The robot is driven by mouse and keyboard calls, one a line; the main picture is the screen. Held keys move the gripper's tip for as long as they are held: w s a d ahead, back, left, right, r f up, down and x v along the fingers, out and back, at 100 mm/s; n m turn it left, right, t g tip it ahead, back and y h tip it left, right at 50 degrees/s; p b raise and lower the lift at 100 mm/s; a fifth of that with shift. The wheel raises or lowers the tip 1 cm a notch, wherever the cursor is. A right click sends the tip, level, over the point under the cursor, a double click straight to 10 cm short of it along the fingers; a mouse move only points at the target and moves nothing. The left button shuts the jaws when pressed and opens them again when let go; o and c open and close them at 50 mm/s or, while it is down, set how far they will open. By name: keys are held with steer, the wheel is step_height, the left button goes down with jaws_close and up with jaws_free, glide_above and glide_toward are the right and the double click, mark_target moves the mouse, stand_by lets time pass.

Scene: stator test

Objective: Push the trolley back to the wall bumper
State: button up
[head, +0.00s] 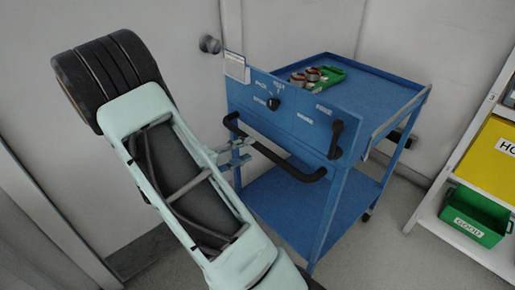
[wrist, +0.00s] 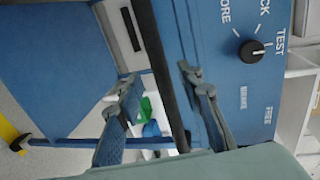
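The blue trolley (head: 275,130) stands near the far wall, with a raised front panel and a lower shelf. Its black push bar (head: 285,160) runs across the front below the panel. My gripper (head: 238,155) is at the left part of this bar. In the wrist view, the fingers of my gripper (wrist: 160,80) are apart, one on each side of the bar (wrist: 166,60), with gaps visible. A black upright part (head: 336,138) is at the panel's right end, near "FREE" and "BRAKE" lettering. A dark and white piece (head: 400,138) behind the trolley may be the wall bumper; it is partly hidden.
A green tray (head: 331,75) with copper-coloured parts sits on the trolley top. A panel knob (head: 273,104) is near "TEST". A white rack (head: 470,240) with a green bin (head: 475,215) and yellow bin (head: 492,160) stands close on the right. A door with a round knob (head: 210,44) is behind left.

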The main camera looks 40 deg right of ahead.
mark_target(255, 147)
steer(key=shift+b+x, duration=0.5)
steer(key=shift+x, duration=2.25)
jaws_close()
